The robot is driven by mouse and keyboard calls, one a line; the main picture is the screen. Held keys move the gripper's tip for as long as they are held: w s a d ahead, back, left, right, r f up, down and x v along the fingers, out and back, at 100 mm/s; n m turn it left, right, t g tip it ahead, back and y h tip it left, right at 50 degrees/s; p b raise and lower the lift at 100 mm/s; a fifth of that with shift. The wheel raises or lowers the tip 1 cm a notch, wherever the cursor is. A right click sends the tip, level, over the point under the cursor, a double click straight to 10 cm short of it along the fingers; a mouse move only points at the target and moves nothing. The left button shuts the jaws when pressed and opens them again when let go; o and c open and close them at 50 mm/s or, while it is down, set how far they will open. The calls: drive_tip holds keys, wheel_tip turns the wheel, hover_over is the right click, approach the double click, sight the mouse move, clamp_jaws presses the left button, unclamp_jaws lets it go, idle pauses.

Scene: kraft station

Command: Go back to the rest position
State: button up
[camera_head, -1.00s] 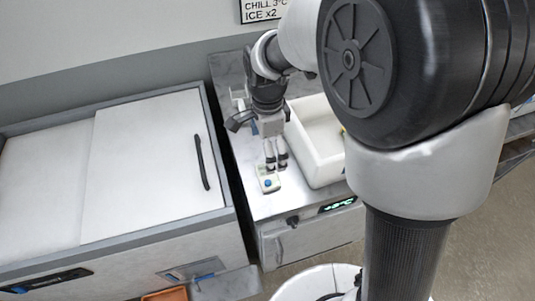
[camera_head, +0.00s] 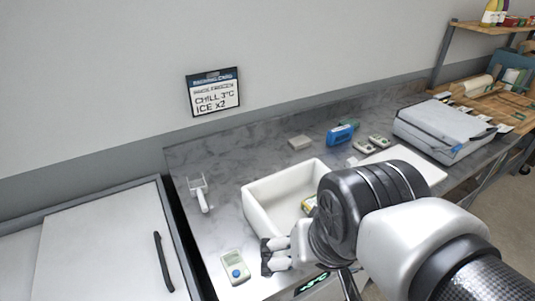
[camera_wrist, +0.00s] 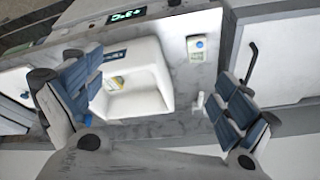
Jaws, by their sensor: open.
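My gripper (camera_head: 275,256) is open and empty in the head view, beside the near left corner of the white bin, with my arm reaching in from the lower right. In the wrist view my gripper (camera_wrist: 150,92) shows its two blue-padded fingers wide apart, with nothing between them but the view of the counter beyond. The white bin (camera_head: 262,217) stands open on the counter, and it also shows in the wrist view (camera_wrist: 140,103). A small white device with a blue button (camera_head: 236,267) lies on the counter left of my gripper; the wrist view shows it too (camera_wrist: 197,48).
A white-handled tool (camera_head: 201,193) lies left of the bin. A blue object (camera_head: 340,134), small packs and a grey case (camera_head: 443,128) sit at the back right. A white chest lid (camera_head: 100,245) is at left. A sign (camera_head: 213,92) hangs on the wall.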

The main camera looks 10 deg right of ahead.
drive_tip(key=s+n, duration=0.1)
drive_tip(key=s+d+n, duration=0.1)
drive_tip(key=shift+s+f+t, duration=0.15)
drive_tip(key=shift+s+t, duration=0.15)
drive_tip(key=shift+c, duration=0.3)
idle(1.4)
